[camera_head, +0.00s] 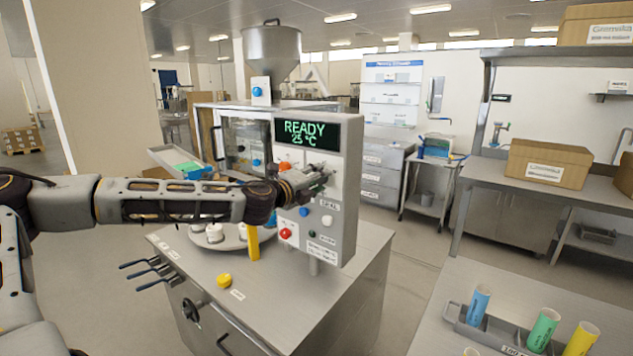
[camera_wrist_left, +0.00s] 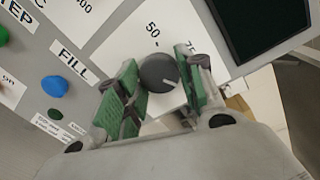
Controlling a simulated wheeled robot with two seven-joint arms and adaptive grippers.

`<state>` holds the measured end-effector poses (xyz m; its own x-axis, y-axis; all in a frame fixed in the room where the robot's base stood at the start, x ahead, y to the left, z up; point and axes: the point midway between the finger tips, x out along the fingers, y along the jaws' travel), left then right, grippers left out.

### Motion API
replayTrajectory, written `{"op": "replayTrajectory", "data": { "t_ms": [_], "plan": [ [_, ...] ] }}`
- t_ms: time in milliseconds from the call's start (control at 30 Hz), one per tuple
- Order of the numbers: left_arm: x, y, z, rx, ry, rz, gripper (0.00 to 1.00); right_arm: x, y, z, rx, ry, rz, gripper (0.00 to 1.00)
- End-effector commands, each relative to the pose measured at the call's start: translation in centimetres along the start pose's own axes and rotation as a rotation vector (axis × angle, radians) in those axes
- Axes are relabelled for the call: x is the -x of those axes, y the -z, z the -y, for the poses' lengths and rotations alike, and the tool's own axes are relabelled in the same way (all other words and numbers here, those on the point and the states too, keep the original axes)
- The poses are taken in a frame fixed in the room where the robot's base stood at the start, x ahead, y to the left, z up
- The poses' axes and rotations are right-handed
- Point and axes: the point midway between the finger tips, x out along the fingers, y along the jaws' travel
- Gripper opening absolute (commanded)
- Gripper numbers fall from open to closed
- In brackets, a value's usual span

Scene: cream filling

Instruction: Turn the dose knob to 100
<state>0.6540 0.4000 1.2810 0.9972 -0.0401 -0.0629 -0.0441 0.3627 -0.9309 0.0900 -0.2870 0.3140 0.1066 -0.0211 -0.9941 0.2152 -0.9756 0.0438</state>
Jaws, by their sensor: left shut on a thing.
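The control panel (camera_head: 322,228) has a display (camera_head: 308,134) reading READY 25 °C. My left gripper (camera_head: 318,180) is at the panel below the display and covers the dose knob in the head view. In the left wrist view the round dark grey knob (camera_wrist_left: 157,71) sits between the green finger pads of my left gripper (camera_wrist_left: 160,88), which is shut on it. A short pale mark on the knob points to the lower right. The number 50 shows beside the knob; another number is partly covered by a finger. My right gripper is not in view.
A blue button (camera_wrist_left: 55,87) and a FILL label (camera_wrist_left: 75,62) lie left of the knob in the wrist view. A red button (camera_head: 286,233) is lower on the panel. A round plate (camera_head: 232,243) with white cups stands beside it. A yellow tube (camera_head: 253,244) is near.

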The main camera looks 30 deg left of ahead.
Motion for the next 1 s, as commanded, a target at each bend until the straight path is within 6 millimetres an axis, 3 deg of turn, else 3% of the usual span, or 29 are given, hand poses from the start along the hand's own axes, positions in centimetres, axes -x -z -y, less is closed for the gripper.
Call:
{"op": "replayTrajectory", "data": {
  "t_ms": [433, 467, 600, 1000],
  "plan": [
    [0.04, 0.23, -0.14, -0.015, -0.002, -0.005, 0.14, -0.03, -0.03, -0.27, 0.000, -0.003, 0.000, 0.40],
    [0.04, 0.24, -0.14, -0.015, -0.002, -0.005, 0.40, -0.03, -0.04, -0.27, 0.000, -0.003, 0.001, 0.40],
    [0.03, 0.18, -0.13, -0.014, -0.002, -0.003, 0.58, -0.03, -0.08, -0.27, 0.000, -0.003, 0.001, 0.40],
    [0.03, 0.07, -0.06, -0.013, -0.001, -0.001, 0.60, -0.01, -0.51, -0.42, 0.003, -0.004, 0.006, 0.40]
  ]
}}
